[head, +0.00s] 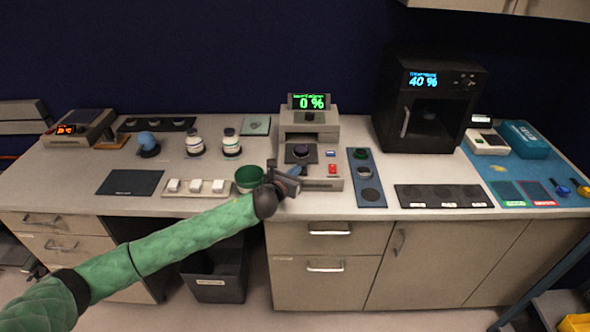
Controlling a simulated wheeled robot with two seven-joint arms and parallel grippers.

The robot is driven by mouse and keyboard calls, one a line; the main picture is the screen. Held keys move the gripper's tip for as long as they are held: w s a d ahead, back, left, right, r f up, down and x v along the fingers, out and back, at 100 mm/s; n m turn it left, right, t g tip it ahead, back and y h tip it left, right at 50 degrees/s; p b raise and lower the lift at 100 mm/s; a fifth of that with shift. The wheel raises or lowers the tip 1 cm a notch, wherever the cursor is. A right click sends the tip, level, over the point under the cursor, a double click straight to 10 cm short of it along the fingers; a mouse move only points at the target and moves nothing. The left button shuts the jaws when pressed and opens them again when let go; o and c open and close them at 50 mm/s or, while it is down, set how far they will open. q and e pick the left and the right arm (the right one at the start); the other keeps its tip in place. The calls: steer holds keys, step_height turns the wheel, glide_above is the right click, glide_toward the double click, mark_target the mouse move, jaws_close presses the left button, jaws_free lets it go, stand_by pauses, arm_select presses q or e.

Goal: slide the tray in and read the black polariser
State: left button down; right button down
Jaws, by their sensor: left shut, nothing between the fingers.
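The reader (333,132) is a beige instrument at the middle of the bench, with a green display (309,102) showing 0 %. Its dark tray (296,158) sticks out at the front with a round dark piece (300,151) on it, which may be the black polariser. A blue button and a red button (332,169) are on its right front. My left gripper (289,181) is shut and empty, just in front of the tray's front edge; I cannot tell whether it touches. My right gripper is not in view.
A green bowl (248,180) stands close left of my gripper. A blue strip (366,195) with round dark pieces lies right of the reader, with a black mat (443,205) beyond. White bottles (231,147) stand to the left.

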mark_target(296, 147)
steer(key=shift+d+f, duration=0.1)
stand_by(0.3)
